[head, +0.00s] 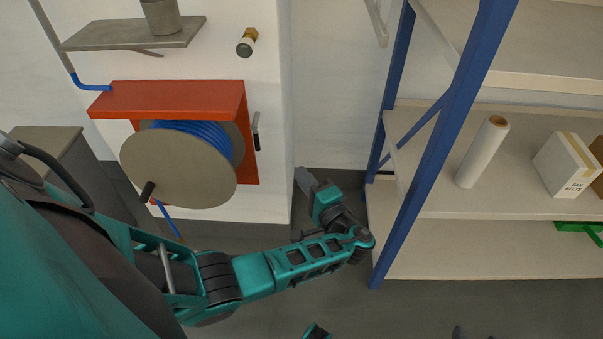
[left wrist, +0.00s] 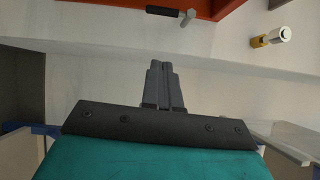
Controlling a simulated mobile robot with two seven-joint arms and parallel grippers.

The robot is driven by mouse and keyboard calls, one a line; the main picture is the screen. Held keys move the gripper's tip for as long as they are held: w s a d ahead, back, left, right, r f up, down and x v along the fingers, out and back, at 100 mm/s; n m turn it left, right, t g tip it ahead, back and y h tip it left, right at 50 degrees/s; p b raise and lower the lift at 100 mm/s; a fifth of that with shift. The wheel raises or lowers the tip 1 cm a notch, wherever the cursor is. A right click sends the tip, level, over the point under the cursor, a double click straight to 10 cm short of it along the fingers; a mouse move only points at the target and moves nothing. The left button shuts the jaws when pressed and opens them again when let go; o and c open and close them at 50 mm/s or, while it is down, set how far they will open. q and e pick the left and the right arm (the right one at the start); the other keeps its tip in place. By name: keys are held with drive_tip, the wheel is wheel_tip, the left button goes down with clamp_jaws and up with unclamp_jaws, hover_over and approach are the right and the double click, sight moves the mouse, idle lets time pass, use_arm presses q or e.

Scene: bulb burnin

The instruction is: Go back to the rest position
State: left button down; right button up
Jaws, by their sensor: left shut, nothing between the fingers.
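My left arm comes in from the left in the head view and reaches across the lower middle. My left gripper (head: 303,178) is at its end, in front of the gap between the white wall block and the blue-posted shelf. In the left wrist view the two grey fingers of the left gripper (left wrist: 164,84) are together, with nothing between them. My right gripper does not show clearly in either view.
A hose reel (head: 180,165) with blue hose hangs under a red bracket (head: 170,97) at left. A blue shelf post (head: 440,150) stands close right of my left arm. The shelves hold a paper roll (head: 483,152) and a white box (head: 566,166). Grey floor lies below.

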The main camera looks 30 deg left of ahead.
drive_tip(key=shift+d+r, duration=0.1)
use_arm(q)
drive_tip(key=s+d+f+n+g+h, duration=0.25)
drive_tip(key=s+h, duration=0.35)
drive_tip(key=s, duration=0.3)
drive_tip(key=s+d+f+n+g+h, duration=0.1)
drive_tip(key=s+d+g+h, duration=0.15)
drive_tip(key=s+h, duration=0.6)
drive_tip(key=s+d+r+h, duration=0.2)
drive_tip(key=s+d+r, duration=0.1)
drive_tip(key=s+r, duration=0.3)
drive_tip(key=w+d+f+t+h, duration=0.3)
drive_tip(key=w+d+t, duration=0.45)
drive_tip(key=w, duration=0.25)
drive_tip(key=s+a+r+p, duration=0.2)
drive_tip(key=a+r+p, duration=0.2)
drive_tip(key=r+p, duration=0.9)
drive_tip(key=y+p, duration=0.1)
drive_tip(key=p, duration=0.4)
drive_tip(key=shift+a+r+m, duration=0.15)
drive_tip(key=shift+a+m, duration=0.05)
drive_tip(key=shift+m, duration=0.15)
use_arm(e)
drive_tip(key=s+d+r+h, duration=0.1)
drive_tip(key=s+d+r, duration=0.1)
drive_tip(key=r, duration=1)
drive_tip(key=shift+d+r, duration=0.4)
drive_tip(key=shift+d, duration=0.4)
